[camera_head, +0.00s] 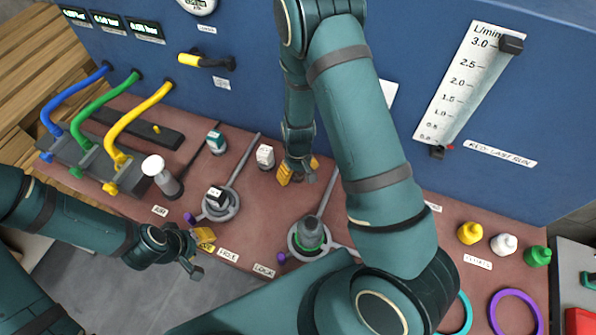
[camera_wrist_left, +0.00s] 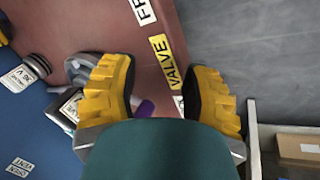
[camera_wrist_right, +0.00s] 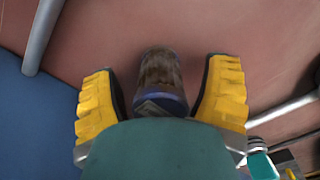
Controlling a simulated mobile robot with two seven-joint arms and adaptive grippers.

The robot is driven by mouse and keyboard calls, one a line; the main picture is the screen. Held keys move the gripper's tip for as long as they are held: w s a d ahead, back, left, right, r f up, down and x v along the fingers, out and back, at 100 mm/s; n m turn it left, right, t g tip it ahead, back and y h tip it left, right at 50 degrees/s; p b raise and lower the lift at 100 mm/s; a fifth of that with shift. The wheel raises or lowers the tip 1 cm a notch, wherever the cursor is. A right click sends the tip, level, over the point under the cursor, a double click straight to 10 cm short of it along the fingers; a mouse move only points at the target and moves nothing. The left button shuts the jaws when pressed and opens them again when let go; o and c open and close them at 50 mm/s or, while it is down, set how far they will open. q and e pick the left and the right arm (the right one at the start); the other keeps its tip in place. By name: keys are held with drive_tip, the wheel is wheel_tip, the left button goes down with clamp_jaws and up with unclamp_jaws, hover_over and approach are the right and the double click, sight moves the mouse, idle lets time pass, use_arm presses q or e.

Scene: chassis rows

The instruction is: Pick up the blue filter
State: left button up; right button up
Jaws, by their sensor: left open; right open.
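A short cylinder with a worn brown-grey top and dark blue sides, which looks like the blue filter (camera_wrist_right: 160,82), stands between the fingers of my right gripper (camera_wrist_right: 162,95) in the right wrist view. The fingers are open on either side of it, with gaps showing. In the head view my right gripper (camera_head: 299,171) is low over the bench near the blue wall, and I cannot make out the filter there. My left gripper (camera_head: 200,248) is open and empty at the bench's front edge, by the valve label; its fingers (camera_wrist_left: 160,92) show apart in the left wrist view.
A white-capped block (camera_head: 265,156) stands left of my right gripper. A grey round fitting with a green ring (camera_head: 311,235) is in front of it, and another ring fitting with a black block (camera_head: 217,195) is to the left. Grey pipes cross the bench. Colored knobs (camera_head: 503,244) stand at right.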

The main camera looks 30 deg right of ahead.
drive_tip(key=shift+f, duration=0.3)
drive_tip(key=c, duration=1.3)
drive_tip(key=shift+o, duration=0.2)
use_arm(q)
drive_tip(key=shift+r+p, duration=0.8)
drive_tip(key=shift+r, duration=0.1)
use_arm(e)
wheel_tip(320, 180, up, 10)
drive_tip(key=shift+r, duration=0.1)
